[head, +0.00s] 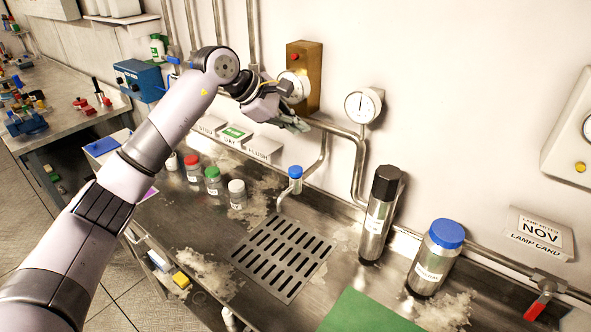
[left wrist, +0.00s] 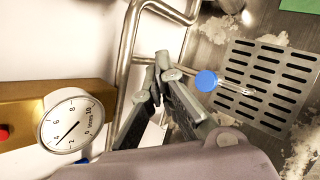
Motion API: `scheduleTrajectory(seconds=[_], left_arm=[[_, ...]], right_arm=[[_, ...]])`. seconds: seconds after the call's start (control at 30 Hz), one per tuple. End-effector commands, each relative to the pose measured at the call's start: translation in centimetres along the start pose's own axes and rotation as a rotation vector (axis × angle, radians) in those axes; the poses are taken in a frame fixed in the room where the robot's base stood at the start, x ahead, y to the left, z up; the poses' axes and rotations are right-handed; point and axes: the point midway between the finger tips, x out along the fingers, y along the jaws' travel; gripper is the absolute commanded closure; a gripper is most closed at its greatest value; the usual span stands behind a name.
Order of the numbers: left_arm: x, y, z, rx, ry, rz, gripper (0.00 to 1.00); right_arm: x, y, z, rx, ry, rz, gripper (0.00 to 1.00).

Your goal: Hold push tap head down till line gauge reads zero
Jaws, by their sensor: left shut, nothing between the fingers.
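The push tap has a blue head (head: 295,172) on a thin curved spout at the back of the steel counter. The blue head also shows in the left wrist view (left wrist: 206,80), right of the fingers. My left gripper (head: 299,125) is shut and empty, above the tap and near the wall, apart from the head. Its closed fingers (left wrist: 160,66) show in the wrist view. A round white gauge (head: 362,105) sits on the wall pipe; its needle looks near vertical, its numbers too small to read. Another dial marked litres (left wrist: 72,125) has its needle between 2 and 4. My right gripper is out of view.
A slotted drain (head: 283,258) lies in front of the tap. A dark-capped bottle (head: 380,215) and a blue-lidded jar (head: 435,258) stand to the right. Several small jars stand left, including a green-lidded one (head: 213,181). A brown box (head: 304,60) is on the wall.

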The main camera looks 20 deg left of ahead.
Motion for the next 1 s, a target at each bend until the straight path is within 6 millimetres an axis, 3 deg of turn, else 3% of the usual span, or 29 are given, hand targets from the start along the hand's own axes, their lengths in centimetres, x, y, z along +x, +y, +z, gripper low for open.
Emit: scheduleTrajectory(seconds=[0.6, 1.0], left_arm=[[5.3, -3.9, -3.8, 0.000, 0.000, -0.001, 1.00], [6.0, -4.4, -4.3, 0.000, -0.001, 0.001, 1.00]], right_arm=[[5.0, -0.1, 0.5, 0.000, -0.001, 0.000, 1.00], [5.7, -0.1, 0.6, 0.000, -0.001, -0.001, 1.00]])
